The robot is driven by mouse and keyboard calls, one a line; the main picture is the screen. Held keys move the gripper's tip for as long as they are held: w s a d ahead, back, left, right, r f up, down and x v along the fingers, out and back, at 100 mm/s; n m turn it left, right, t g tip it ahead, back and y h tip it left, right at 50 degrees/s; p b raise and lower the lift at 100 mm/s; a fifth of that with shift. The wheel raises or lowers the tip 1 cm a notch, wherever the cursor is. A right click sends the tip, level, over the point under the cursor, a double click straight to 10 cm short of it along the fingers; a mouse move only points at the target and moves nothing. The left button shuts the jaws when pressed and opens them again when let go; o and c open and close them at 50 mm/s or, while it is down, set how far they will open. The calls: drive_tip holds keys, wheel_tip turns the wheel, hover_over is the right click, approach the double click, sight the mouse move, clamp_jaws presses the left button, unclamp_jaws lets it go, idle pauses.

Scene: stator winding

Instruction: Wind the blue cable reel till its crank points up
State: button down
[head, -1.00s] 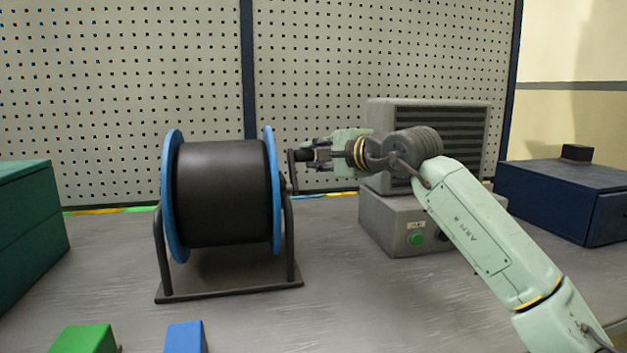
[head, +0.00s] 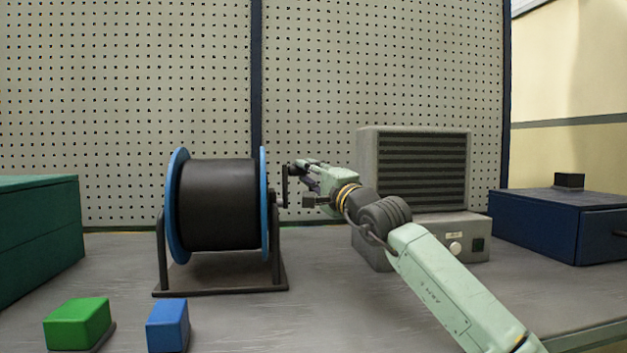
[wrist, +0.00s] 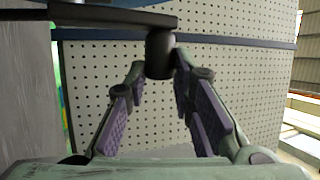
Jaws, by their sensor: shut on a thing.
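The cable reel has blue flanges (head: 178,207) and a black drum (head: 217,205), and stands on a dark frame (head: 220,291) left of centre in the head view. Its dark crank arm (head: 285,186) is on the reel's right side and looks near upright there; its exact tilt is hard to tell. The crank's black knob (wrist: 160,54) sits between my fingertips in the wrist view, with the crank arm (wrist: 110,15) running left from it. My gripper (head: 300,174) comes from the right and is shut on the knob, also in the wrist view (wrist: 158,75).
A grey vented box (head: 367,150) stands behind my arm. A navy case (head: 545,225) is at right and a teal box (head: 35,235) at left. A green block (head: 77,322) and a blue block (head: 167,325) lie in front. Perforated panels (head: 120,90) rise behind.

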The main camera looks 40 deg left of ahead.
idle(0.4)
drive_tip(key=c, duration=1.4)
unclamp_jaws()
drive_tip(key=shift+o, duration=0.2)
drive_tip(key=v, duration=1.2)
drive_tip(key=shift+f, duration=0.1)
